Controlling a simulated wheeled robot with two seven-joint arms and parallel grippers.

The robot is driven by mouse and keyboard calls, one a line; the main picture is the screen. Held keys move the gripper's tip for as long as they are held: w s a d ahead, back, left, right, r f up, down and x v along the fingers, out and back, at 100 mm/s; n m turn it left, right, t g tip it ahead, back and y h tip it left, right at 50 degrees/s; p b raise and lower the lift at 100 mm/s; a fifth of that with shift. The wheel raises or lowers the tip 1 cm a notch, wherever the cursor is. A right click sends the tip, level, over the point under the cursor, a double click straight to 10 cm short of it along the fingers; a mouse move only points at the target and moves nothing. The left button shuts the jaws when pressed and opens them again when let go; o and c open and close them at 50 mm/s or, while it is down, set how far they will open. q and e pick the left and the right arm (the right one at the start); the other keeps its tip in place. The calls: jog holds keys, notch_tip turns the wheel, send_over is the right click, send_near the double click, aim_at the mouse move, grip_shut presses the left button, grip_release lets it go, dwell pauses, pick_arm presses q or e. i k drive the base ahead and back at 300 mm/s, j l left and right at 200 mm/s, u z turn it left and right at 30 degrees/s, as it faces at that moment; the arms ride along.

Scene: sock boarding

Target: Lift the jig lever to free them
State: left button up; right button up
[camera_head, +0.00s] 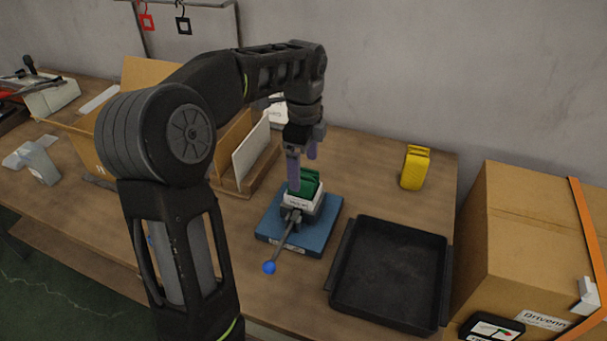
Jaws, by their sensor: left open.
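The jig stands on a blue base plate (322,232) on the wooden table. Its lever (283,240) slopes down toward the front left and ends in a blue ball knob (269,267). Green socks (308,182) with a white board or band (300,200) sit upright in the jig. My left gripper (302,172) points down at the jig with its purple fingers open, close to the green socks. I cannot tell whether the fingers touch them. The left fingers partly hide the socks and the jig. My right gripper is not in view.
A black tray (341,303) lies right of the jig. A yellow object (415,167) stands at the back right, and a cardboard box (520,235) is at the far right. A wooden rack with a white board (251,150) stands behind left. My left arm covers much of the left.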

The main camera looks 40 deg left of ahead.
aim_at(268, 267)
jog(key=k, duration=1.5)
